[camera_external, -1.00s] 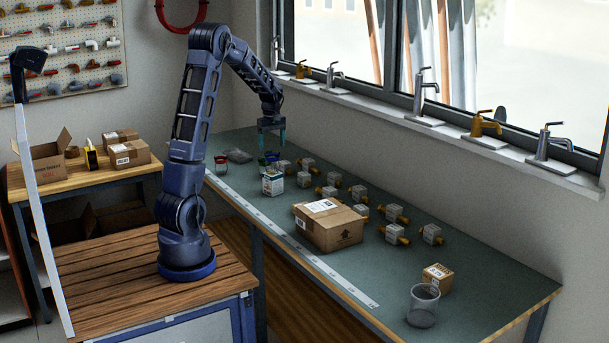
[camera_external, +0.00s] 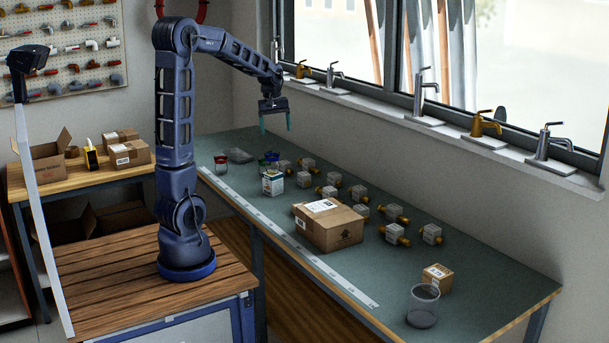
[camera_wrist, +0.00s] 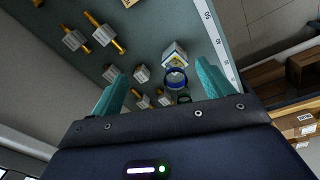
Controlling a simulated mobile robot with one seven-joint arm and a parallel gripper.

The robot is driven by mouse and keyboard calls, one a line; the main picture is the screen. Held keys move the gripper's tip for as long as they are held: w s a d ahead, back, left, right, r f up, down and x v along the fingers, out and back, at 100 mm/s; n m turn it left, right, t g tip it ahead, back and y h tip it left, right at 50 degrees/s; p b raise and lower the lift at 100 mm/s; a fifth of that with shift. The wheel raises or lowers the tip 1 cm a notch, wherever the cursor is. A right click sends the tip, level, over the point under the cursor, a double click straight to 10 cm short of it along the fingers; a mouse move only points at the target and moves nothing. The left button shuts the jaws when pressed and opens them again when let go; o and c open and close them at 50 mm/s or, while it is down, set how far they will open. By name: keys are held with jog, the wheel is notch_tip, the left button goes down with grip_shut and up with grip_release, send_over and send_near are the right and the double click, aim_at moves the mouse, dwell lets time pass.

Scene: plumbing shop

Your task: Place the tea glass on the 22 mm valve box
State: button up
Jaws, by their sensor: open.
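My gripper (camera_external: 276,123) is open and empty, raised above the far part of the green bench. Small glass-like vessels stand below it: one with a blue rim (camera_external: 272,157), beside a dark greenish one, and one with a red rim (camera_external: 221,164) to the left. The blue-rimmed one (camera_wrist: 177,78) shows between my fingers in the wrist view. A larger clear tumbler (camera_external: 423,308) stands at the near right end. I cannot tell which is the tea glass. A small cardboard box (camera_external: 437,279) stands behind the tumbler; a larger one (camera_external: 328,227) is mid-bench. Their labels are unreadable.
A white-and-green box (camera_external: 272,184) stands close to the blue-rimmed vessel. Several brass-ended valves (camera_external: 395,213) lie along the bench's wall side. A long ruler (camera_external: 300,252) runs along the front edge. Taps line the sill (camera_external: 400,118). Bench is clear between the two cardboard boxes.

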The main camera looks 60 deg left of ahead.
jog(key=s+d+r+m+t, duration=0.1)
jog(key=s+d+r+m, duration=0.15)
jog(key=s+d, duration=0.35)
jog(key=s+d+r+m+t, duration=0.1)
jog(key=s+d+r+m, duration=0.1)
jog(key=s+d+m, duration=0.4)
jog(key=s+d+f+m+t, duration=0.1)
jog(key=s+d+m, duration=0.4)
jog(key=s+d, duration=0.4)
jog(key=s, duration=0.2)
jog(key=shift+s+d+f, duration=0.3)
jog(key=shift+d, duration=0.05)
